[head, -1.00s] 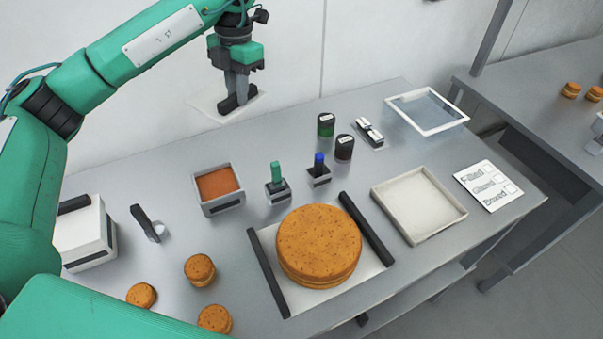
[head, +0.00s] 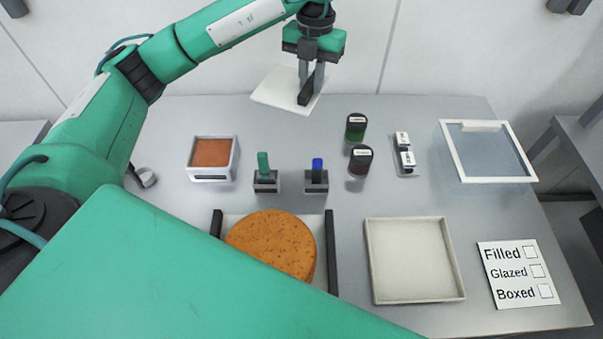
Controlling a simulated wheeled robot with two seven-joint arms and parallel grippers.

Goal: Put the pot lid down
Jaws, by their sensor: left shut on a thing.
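My left gripper (head: 308,88) is shut on the dark handle of the pot lid (head: 275,90), a flat white square plate. The lid is at the back of the table, overlapping its back edge in the picture, and looks raised; its exact height I cannot tell. The square pot (head: 211,175) stands open to the front left of the lid, with orange-brown filling (head: 211,152) in it. My right gripper is not in view.
Green (head: 263,165) and blue (head: 317,168) handled tools stand in dark holders in front of the lid. Two dark jars (head: 356,127) stand right of it. A round cake (head: 272,243), an empty tray (head: 413,262) and a checklist card (head: 516,273) are nearer. A glass-topped frame (head: 488,152) lies back right.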

